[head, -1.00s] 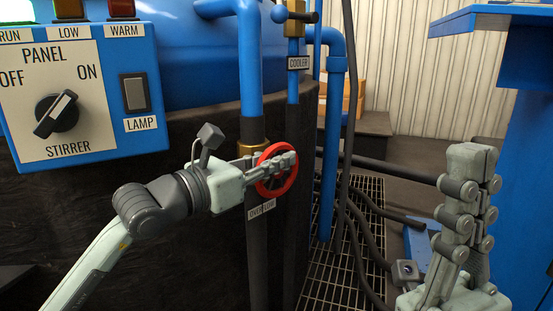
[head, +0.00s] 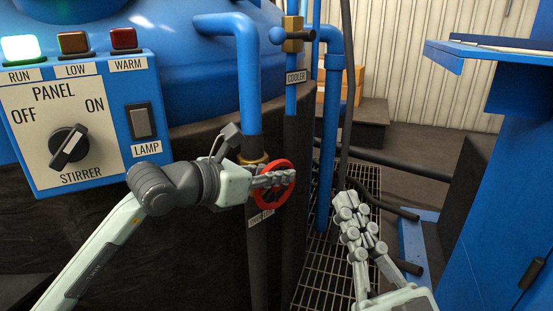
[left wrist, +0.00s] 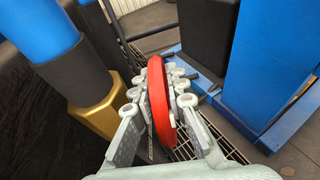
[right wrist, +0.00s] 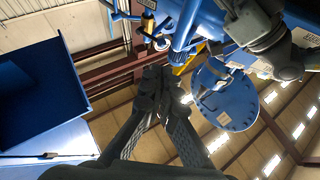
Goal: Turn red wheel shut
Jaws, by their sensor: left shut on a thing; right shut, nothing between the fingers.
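The red wheel (head: 289,174) is mounted on the brass-collared blue pipe (head: 250,95), above a small label that is partly legible. My left gripper (head: 285,178) is shut on the wheel's rim. In the left wrist view the red wheel (left wrist: 158,100) stands edge-on between the fingers of my left gripper (left wrist: 160,95). My right gripper (head: 345,200) is shut and empty, lower right of the wheel and apart from it. In the right wrist view my right gripper (right wrist: 160,85) has its fingers together.
The stirrer panel (head: 75,120) is at the left, with its green RUN lamp (head: 22,48) lit. A blue cabinet (head: 500,180) is at the right.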

